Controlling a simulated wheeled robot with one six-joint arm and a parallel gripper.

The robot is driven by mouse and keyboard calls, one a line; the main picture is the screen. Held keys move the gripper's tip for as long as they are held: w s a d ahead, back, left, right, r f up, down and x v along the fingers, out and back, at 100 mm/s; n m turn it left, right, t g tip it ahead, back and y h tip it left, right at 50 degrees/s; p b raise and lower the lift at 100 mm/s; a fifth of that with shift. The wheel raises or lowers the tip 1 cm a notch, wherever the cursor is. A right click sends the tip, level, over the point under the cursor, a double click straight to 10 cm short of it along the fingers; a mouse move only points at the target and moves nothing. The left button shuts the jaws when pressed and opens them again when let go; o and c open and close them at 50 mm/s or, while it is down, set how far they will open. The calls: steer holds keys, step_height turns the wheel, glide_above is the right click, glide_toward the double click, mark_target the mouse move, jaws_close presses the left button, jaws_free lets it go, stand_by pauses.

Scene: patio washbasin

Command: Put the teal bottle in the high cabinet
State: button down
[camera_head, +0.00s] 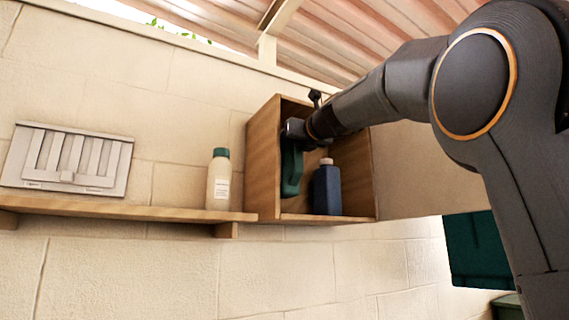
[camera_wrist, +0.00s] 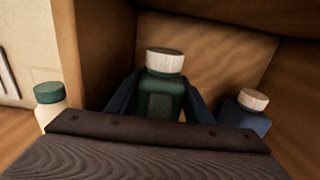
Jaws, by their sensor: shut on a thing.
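The teal bottle (camera_head: 291,172) is inside the open wooden cabinet (camera_head: 263,160), near its left wall. In the wrist view the bottle (camera_wrist: 163,88) has a white cap and stands between the two dark fingers. My gripper (camera_head: 293,135) reaches into the cabinet and is shut on the teal bottle; the wrist view shows the gripper (camera_wrist: 158,100) around its upper body. In the head view my arm hides the bottle's top. The bottle's base appears a little above the cabinet floor, though contact is hard to judge.
A dark blue bottle (camera_head: 327,190) with a pale cap stands in the cabinet, right of the teal one. A cream bottle (camera_head: 219,180) with a green cap stands on the wooden shelf (camera_head: 130,209) left of the cabinet. A white louvred vent (camera_head: 68,160) is further left.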

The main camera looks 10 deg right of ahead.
mark_target(299, 157)
step_height(299, 157, down, 5)
steer(key=shift+w+b, duration=0.1)
steer(key=shift+b, duration=0.25)
stand_by(0.3)
steer(key=c, duration=0.9)
jaws_free()
steer(key=shift+f, duration=0.25)
steer(key=shift+r, duration=0.2)
steer(key=b+v, duration=0.3)
steer(key=v, duration=0.9)
